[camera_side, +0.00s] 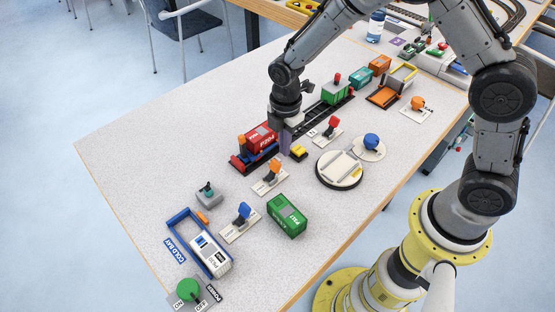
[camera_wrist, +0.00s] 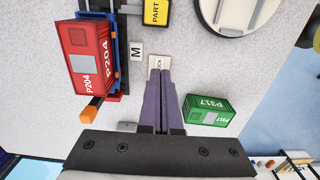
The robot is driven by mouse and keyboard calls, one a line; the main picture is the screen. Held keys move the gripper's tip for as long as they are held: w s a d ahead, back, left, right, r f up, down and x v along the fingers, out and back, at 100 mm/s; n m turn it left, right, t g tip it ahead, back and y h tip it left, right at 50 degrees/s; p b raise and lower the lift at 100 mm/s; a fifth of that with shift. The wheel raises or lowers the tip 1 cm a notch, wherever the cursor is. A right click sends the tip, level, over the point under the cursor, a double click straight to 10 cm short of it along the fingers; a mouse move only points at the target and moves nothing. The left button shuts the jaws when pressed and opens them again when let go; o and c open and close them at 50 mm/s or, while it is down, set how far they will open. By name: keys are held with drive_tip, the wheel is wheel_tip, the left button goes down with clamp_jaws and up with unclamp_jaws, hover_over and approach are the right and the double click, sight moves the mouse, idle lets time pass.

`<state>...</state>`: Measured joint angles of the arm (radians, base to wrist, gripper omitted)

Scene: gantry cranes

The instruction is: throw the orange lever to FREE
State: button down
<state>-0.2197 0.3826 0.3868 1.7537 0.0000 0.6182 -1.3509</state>
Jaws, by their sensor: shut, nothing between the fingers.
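The orange lever (camera_side: 273,168) stands on a small pale plate (camera_side: 262,188) between the red container and the green container in the side view. The plate's lettering is too small to read there. My gripper (camera_side: 285,151) is shut and empty, pointing down just behind the lever; I cannot tell if they touch. In the wrist view my shut purple fingers (camera_wrist: 161,75) reach toward a pale label plate (camera_wrist: 158,62), partly covered, whose visible letters look like the end of LOCK. The orange lever cannot be made out there, probably hidden by the fingers.
A red container (camera_wrist: 90,55) on a wagon stands close left of my fingers, a green container (camera_wrist: 206,110) right. A yellow block (camera_side: 298,151), red lever (camera_side: 332,123), blue lever (camera_side: 242,210) and round turntable (camera_side: 338,170) are nearby. The table's left side is clear.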

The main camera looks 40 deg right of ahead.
sight(275, 162)
drive_tip(key=shift+f, duration=1.35)
drive_tip(key=shift+a, duration=0.1)
drive_tip(key=shift+a, duration=2.1)
drive_tip(key=shift+d, duration=0.65)
drive_tip(key=shift+r, duration=3.5)
drive_tip(key=shift+d, duration=0.1)
